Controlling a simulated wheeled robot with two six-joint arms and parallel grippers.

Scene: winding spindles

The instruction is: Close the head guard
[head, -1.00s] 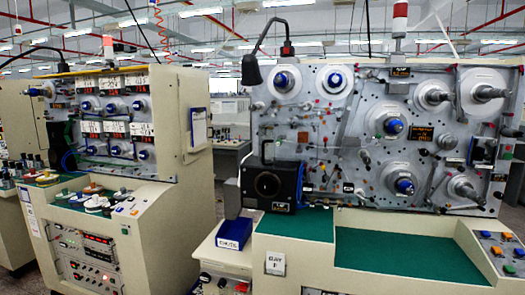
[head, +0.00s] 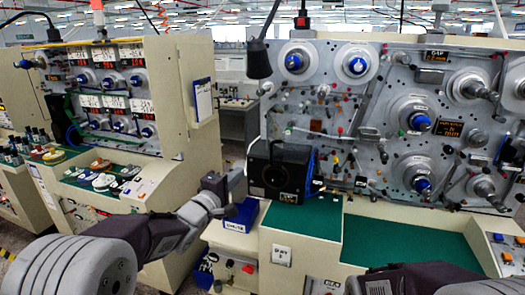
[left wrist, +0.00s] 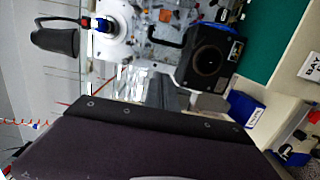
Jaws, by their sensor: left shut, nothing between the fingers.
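The head guard appears to be the black box with a round dark opening (head: 280,172) on the front of the right-hand machine, low at its left. It also shows in the left wrist view (left wrist: 210,58), with a black bar at its side. My left gripper (head: 238,181) is shut and empty, just left of the black box in the head view. I cannot tell whether it touches the box. In the left wrist view a dark part of my own arm fills the bottom. My right arm shows at the bottom right edge of the head view; its gripper is out of view.
A blue bin (head: 240,215) sits below the left gripper. A black lamp (head: 258,60) hangs at the machine's upper left. Spindles and knobs crowd the panel (head: 345,110). A green work surface (head: 400,240) lies below it. Another machine (head: 100,100) stands left.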

